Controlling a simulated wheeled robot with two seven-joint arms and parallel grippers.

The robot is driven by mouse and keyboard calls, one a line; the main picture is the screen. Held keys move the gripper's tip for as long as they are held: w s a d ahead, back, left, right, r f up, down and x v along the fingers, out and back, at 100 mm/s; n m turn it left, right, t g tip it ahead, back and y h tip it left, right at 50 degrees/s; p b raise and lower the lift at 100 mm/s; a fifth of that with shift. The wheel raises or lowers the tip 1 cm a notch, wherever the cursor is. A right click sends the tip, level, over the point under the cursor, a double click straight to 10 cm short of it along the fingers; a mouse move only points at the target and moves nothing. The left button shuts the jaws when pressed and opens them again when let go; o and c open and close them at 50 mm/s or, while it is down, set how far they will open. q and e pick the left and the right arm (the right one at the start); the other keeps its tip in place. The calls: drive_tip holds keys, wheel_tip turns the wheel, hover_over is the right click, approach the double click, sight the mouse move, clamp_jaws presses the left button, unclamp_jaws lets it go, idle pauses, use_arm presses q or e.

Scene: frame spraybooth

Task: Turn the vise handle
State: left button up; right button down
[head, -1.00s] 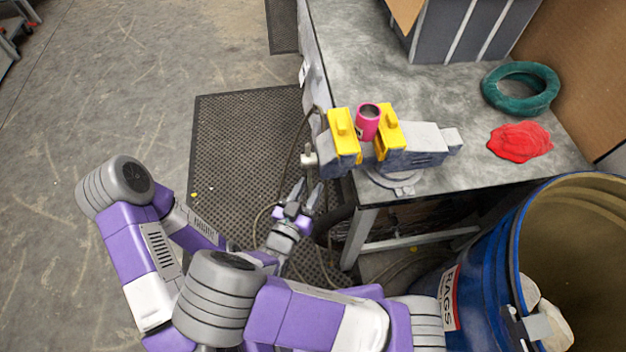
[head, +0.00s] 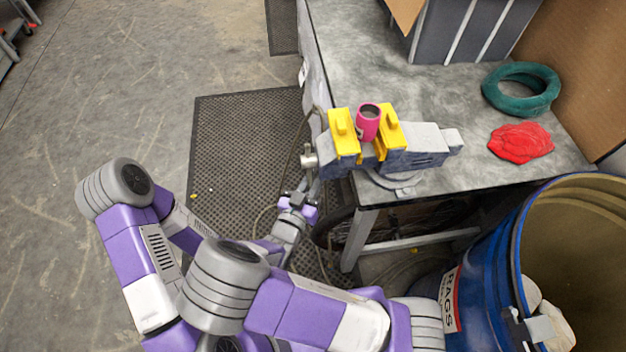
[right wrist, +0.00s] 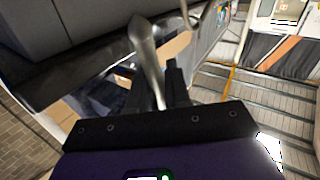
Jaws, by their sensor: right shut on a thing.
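The vise (head: 420,150) is grey with yellow jaw pieces (head: 343,133). It sits at the near left corner of the bench and has a pink cylinder (head: 368,123) between its jaws. The vise's screw end (head: 309,160) sticks out past the bench's left edge. My right gripper (head: 307,183) is just below the screw end, its fingers close together on the handle. In the right wrist view the metal handle bar (right wrist: 146,50) runs down between the fingers; their grip is partly hidden. My left gripper is not visible.
The grey workbench (head: 460,100) holds a teal ring (head: 500,100), a red cloth (head: 521,143) and a grey bin (head: 460,30). A blue rag drum (head: 488,270) stands at the lower right. A black mat (head: 240,140) covers the floor left of the bench.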

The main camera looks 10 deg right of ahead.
drive_tip(key=shift+s+r+n+g+y+p, duration=0.45)
drive_tip(key=shift+s+g+p, duration=0.45)
drive_tip(key=shift+p, duration=1.6)
drive_tip(key=shift+s+r+n+g+y+p, duration=0.2)
drive_tip(key=shift+s+n+g+p, duration=0.55)
drive_tip(key=shift+p, duration=1.7)
drive_tip(key=shift+s+r+n+g+y+p, duration=0.35)
drive_tip(key=shift+s+g+p, duration=0.7)
drive_tip(key=shift+p, duration=1.45)
drive_tip(key=shift+w, duration=0.15)
drive_tip(key=shift+f, duration=0.1)
drive_tip(key=c, duration=1.2)
unclamp_jaws()
drive_tip(key=shift+o, duration=0.2)
drive_tip(key=p+v, duration=0.1)
drive_tip(key=v, duration=0.6)
drive_tip(key=shift+s+a+r, duration=0.15)
drive_tip(key=shift+s+r, duration=0.05)
drive_tip(key=shift+r, duration=0.05)
drive_tip(key=shift+c, duration=0.3)
